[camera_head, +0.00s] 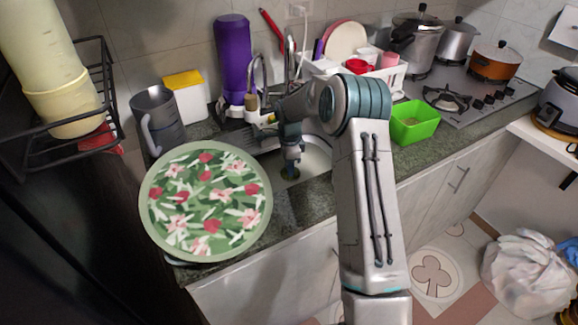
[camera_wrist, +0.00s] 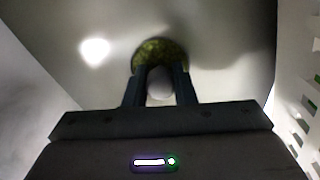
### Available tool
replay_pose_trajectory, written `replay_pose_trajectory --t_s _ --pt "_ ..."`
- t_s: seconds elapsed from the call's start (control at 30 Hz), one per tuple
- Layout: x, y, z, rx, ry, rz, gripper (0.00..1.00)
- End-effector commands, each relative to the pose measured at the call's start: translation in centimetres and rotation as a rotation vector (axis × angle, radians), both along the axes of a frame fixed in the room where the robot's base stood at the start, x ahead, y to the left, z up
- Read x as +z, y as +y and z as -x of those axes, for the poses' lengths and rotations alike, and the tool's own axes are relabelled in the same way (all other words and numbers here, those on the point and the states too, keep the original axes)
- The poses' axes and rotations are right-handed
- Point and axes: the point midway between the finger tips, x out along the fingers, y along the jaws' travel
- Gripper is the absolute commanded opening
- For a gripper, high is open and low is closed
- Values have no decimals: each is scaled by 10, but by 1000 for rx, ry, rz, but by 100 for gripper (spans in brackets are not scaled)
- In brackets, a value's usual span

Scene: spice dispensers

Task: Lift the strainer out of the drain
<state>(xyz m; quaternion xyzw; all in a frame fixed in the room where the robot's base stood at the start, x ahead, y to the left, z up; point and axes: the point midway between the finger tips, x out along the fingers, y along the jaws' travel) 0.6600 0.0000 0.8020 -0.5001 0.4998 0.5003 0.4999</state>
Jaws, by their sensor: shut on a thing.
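The strainer (camera_wrist: 160,48) shows in the wrist view as a mottled green disc with a pale rounded knob between my fingers. My gripper (camera_wrist: 160,84) is shut on this knob, one dark finger on each side. In the head view my gripper (camera_head: 290,168) points down into the sink (camera_head: 316,160), over a small dark green round spot at the drain. The fingers and arm hide part of the strainer. I cannot tell whether the strainer sits in the drain or is raised from it.
A large floral plate (camera_head: 205,200) covers the counter left of the sink. A purple bottle (camera_head: 232,60) and the faucet (camera_head: 291,62) stand behind. A green bin (camera_head: 414,122) is to the right. A white rack (camera_head: 390,75) stands behind my arm.

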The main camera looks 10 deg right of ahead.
Motion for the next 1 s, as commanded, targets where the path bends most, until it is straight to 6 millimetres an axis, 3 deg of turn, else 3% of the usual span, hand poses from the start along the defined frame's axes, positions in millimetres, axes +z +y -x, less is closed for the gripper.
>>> replay_pose_trajectory --t_s 1.0 --pt "18 0 0 0 0 1 4"
